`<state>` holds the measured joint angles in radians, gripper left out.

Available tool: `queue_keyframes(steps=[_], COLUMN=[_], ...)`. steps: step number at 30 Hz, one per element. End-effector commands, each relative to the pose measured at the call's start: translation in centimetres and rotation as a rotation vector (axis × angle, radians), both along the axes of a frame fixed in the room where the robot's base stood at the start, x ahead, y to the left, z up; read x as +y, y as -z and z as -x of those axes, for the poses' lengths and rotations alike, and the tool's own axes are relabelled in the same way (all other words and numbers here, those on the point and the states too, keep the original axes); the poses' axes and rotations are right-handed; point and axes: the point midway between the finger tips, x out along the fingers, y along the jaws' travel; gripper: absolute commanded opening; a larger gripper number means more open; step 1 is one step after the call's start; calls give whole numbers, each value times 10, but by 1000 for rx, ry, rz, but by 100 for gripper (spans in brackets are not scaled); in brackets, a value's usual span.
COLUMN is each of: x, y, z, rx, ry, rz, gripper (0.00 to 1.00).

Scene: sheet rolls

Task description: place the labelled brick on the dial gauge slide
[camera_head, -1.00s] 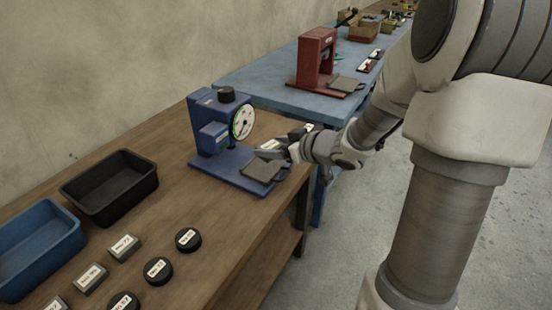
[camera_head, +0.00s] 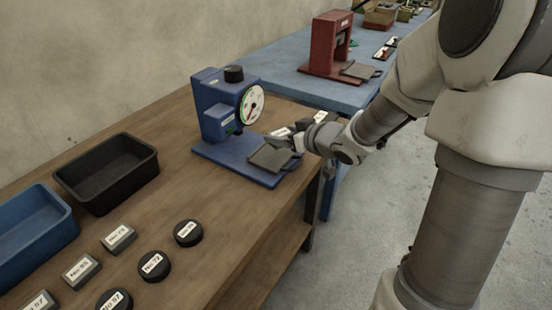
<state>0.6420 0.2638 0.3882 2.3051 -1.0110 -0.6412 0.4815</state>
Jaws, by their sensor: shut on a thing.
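The blue dial gauge (camera_head: 212,112) stands at the far end of the wooden bench, its round white dial (camera_head: 251,106) facing right. Its dark grey slide plate (camera_head: 268,158) lies at the front of the blue base. My gripper (camera_head: 287,142) is just above and beyond the slide's right side, shut on a small dark piece. A white label (camera_head: 281,132) shows at the fingers and seems to belong to the held brick. Most of the brick is hidden by the fingers. I cannot tell whether it touches the slide.
A black tray (camera_head: 68,183) and a blue tray (camera_head: 72,228) stand at the left. Labelled grey bricks (camera_head: 118,238) and black round pieces (camera_head: 188,233) lie at the front. A red press (camera_head: 325,45) stands on the blue table (camera_head: 285,80) behind. The bench between the trays and gauge is clear.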

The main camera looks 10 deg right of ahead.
Motion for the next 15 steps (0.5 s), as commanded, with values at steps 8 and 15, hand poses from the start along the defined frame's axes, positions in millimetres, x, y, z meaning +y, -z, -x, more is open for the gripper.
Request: queue_keyframes(steps=[8,15], x=[18,18], y=[15,45], z=[-13,-13], rx=[-1,0], ry=[0,0], rz=[-1,-1], gripper=[18,18])
